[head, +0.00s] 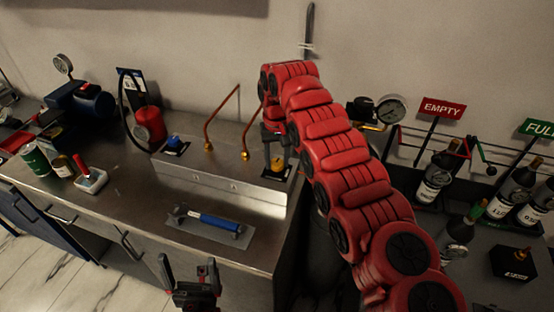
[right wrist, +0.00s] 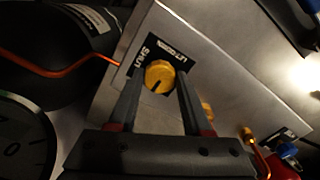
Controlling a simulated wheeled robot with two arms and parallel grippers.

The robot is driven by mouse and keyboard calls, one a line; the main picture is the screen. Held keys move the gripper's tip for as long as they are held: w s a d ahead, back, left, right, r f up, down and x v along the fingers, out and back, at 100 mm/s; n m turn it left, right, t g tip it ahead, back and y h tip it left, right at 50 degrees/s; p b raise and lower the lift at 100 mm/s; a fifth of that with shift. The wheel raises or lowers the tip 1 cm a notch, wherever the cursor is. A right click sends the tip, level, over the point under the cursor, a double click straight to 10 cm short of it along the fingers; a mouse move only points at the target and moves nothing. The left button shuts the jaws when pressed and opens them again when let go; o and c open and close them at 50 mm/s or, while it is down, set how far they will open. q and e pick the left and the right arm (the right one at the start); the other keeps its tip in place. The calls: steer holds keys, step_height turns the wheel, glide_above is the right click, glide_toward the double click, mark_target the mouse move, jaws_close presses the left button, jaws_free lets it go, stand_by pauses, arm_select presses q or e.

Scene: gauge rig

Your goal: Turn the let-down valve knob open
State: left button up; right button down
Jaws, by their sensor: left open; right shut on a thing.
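The yellow round knob (head: 278,167) sits on a dark label plate (head: 283,174) at the right end of the steel rig panel. My left gripper (head: 191,268) is open and empty in front of the bench, low in the picture.
A blue knob (head: 174,142) is on the panel's left end, with copper pipes (head: 222,119) between. A red cylinder (head: 147,124) and blue motor (head: 90,102) stand left; bottles (head: 437,177) stand right.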

mark_target(276, 163)
stand_by(0.4)
steer(key=shift+c, duration=1.6)
jaws_free()
steer(key=shift+r, duration=0.25)
step_height(276, 163, up, 5)
steer(key=shift+a+r+p, duration=0.1)
steer(key=shift+a+p, duration=0.05)
steer(key=shift+p, duration=1.05)
step_height(276, 163, up, 12)
steer(key=p, duration=1.1)
steer(key=shift+p, duration=0.3)
steer(key=shift+f, duration=0.2)
steer(key=shift+s, duration=0.15)
